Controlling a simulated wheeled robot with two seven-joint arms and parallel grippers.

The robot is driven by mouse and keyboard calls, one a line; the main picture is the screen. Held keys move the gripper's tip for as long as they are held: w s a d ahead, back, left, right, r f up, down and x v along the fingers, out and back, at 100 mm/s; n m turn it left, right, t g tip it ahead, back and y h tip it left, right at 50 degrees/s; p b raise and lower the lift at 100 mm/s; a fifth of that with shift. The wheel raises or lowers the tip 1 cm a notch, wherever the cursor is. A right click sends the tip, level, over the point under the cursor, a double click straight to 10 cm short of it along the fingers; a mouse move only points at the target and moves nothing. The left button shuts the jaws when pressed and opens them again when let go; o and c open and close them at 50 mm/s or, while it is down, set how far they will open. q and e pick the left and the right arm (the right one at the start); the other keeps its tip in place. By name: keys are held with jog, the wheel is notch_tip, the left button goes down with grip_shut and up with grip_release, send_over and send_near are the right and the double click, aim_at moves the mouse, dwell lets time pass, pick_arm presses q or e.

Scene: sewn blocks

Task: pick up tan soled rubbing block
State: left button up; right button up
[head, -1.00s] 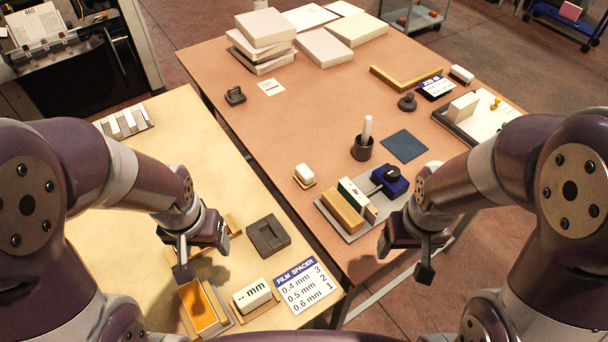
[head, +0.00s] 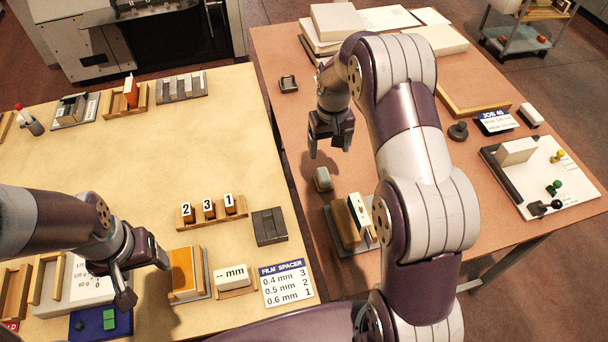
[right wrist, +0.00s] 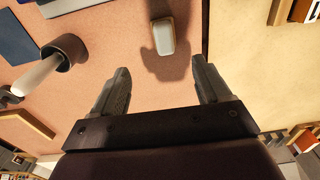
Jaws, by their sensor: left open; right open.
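The tan soled rubbing block (head: 323,179) is a small whitish block on the reddish table near its left edge, in my right gripper's shadow. In the right wrist view the block (right wrist: 163,36) lies beyond and between the open fingertips, not touching them. Its sole is hard to see now. My right gripper (head: 329,152) is open and empty, pointing down above and just behind the block in the head view; it also shows in the right wrist view (right wrist: 162,76). My left gripper (head: 144,282) is open and empty over the pale table.
A grey tray (head: 370,248) with a wooden block stands just in front of the rubbing block, partly hidden by my right arm. A dark cup (right wrist: 68,52) with a white handle is nearby. Another white block (head: 531,115) lies far right. A gap separates the tables.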

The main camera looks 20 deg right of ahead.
aim_at(324, 176)
jog(key=f+p, duration=0.1)
jog(key=f, duration=0.3)
jog(key=f+p, duration=0.2)
jog(key=f, duration=0.2)
jog(key=f+p, duration=0.2)
jog(key=f, duration=0.2)
jog(key=shift+s+a+f, duration=0.1)
jog(key=shift+s+a, duration=0.05)
jog(key=shift+a, duration=0.25)
jog(key=shift+f, duration=0.25)
jog(key=shift+r, duration=0.1)
jog(key=c, duration=1.2)
